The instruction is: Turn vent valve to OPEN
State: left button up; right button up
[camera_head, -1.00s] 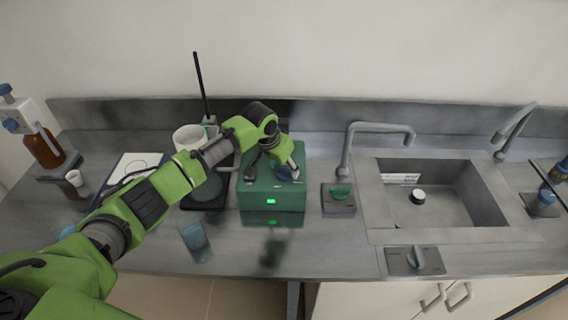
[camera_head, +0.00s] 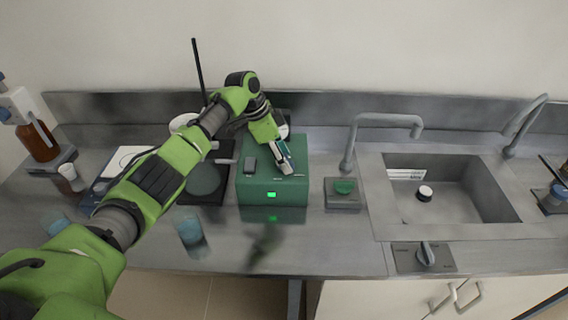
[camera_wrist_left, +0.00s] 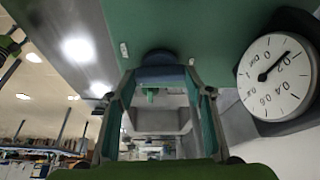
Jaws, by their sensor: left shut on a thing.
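A green box (camera_head: 271,192) with a lit green indicator stands on the counter. My left gripper (camera_head: 286,165) reaches down to the right part of its top. In the left wrist view, the fingers (camera_wrist_left: 159,73) are closed around a round dark blue knob (camera_wrist_left: 158,57) on a green face, which I take to be the vent valve. Small pale marks sit on either side of the knob, too small to read. The gripper hides most of the knob in the head view. My right gripper is not in view.
A white dial gauge (camera_wrist_left: 275,77) sits close beside the fingers in the wrist view. A dark grey block (camera_head: 250,164) is on the box top. A tap (camera_head: 349,150), a green-topped device (camera_head: 344,189) and a sink (camera_head: 460,192) are to the right. A blue beaker (camera_head: 190,229) stands front left.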

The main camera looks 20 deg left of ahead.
pick_arm(q)
jog(key=shift+m+g+b, duration=0.3)
jog(key=shift+m+b, duration=0.4)
jog(key=o, duration=1)
jog(key=shift+o, duration=0.5)
jog(key=v, duration=1.2)
